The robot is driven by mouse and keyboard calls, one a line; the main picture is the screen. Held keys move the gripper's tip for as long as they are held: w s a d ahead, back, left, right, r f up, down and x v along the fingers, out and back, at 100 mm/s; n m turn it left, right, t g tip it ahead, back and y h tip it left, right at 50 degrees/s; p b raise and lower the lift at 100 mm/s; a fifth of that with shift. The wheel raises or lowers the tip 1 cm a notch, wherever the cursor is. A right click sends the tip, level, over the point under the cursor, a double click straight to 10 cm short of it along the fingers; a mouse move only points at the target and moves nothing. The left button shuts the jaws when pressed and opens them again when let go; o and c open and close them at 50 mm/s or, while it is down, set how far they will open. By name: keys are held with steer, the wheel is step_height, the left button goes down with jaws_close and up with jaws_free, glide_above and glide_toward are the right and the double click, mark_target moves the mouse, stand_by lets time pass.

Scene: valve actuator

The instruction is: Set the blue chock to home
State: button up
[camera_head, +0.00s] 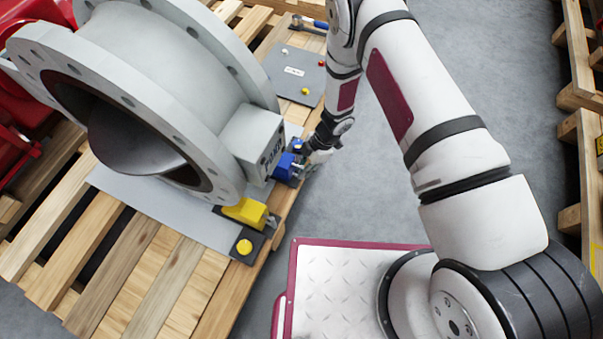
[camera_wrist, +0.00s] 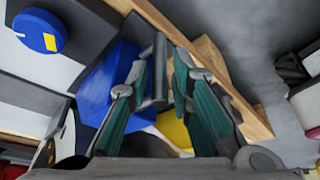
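The blue chock (camera_head: 284,168) sits on the pallet's right side, beside the grey box on the large grey flanged valve body (camera_head: 180,70). My gripper (camera_head: 318,156) is low at the chock's right side in the head view. In the wrist view the blue chock (camera_wrist: 108,85) is behind and left of my left finger, which hides part of it. My gripper (camera_wrist: 168,68) has its teal-padded fingers apart. A grey upright post (camera_wrist: 160,75) shows between them, close to the left finger, with a narrow gap to the right one. Contact cannot be told.
A yellow chock (camera_head: 245,212) and a yellow round knob (camera_head: 244,247) are at the pallet's near edge. A blue disc (camera_wrist: 38,30) with a yellow mark is at the wrist view's upper left. A grey plate (camera_head: 292,85) lies further back. Grey floor (camera_head: 345,205) is clear right of the pallet.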

steer(key=shift+b+x, duration=0.3)
steer(key=shift+x, duration=0.85)
jaws_close()
steer(key=shift+w, duration=0.1)
